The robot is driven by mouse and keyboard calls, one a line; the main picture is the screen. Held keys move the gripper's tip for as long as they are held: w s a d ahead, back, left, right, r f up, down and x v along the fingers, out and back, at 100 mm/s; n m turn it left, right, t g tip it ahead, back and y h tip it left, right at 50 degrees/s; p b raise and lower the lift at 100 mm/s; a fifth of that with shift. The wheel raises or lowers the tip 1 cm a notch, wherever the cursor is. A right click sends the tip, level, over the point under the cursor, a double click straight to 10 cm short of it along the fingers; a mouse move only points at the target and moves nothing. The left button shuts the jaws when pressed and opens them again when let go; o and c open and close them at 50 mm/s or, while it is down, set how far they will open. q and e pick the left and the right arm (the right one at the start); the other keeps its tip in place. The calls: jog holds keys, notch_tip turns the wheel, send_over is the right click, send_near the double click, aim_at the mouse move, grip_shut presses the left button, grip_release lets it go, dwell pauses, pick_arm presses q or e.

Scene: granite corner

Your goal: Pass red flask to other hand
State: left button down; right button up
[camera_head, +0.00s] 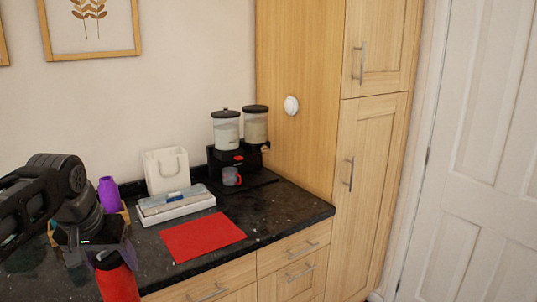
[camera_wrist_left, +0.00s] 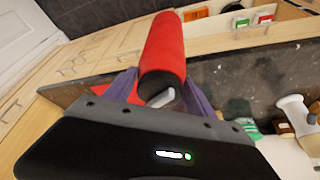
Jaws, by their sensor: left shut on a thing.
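The red flask (camera_head: 118,284) hangs in my left gripper (camera_head: 100,257) at the bottom left of the head view, in front of the counter's front edge. Its lower part is cut off by the picture's edge. In the left wrist view the red flask (camera_wrist_left: 165,48) lies between the purple fingers of my left gripper (camera_wrist_left: 165,88), its dark end towards the camera. The fingers are shut on it. My right gripper is in neither view.
The dark granite counter (camera_head: 270,212) holds a red mat (camera_head: 202,238), a white tray (camera_head: 177,208), a white bag-shaped holder (camera_head: 166,170), a black two-canister machine (camera_head: 236,160) and a purple vase (camera_head: 109,194). A tall wooden cabinet (camera_head: 310,60) stands at the counter's right end.

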pick_arm(q)
jog(key=w+d+f+m, duration=0.1)
jog(key=w+d+f, duration=0.3)
jog(key=d+f, duration=0.4)
jog(key=w+d+f+m, duration=0.1)
jog(key=w+d+f, duration=0.4)
jog(key=d+f, duration=0.3)
notch_tip(320, 180, down, 2)
jog(key=shift+f+h, duration=0.1)
jog(key=shift+h, duration=0.3)
jog(key=shift+d, duration=0.1)
jog(key=s+d+m+h, duration=0.1)
jog(key=d+m, duration=0.3)
jog(key=d, duration=0.4)
jog(key=s+d+m+h, duration=0.2)
jog(key=s+d+m, duration=0.1)
jog(key=d, duration=0.6)
jog(key=shift+s+m+g, duration=0.25)
jog(key=shift+m+g, duration=0.15)
jog(key=shift+m, duration=0.3)
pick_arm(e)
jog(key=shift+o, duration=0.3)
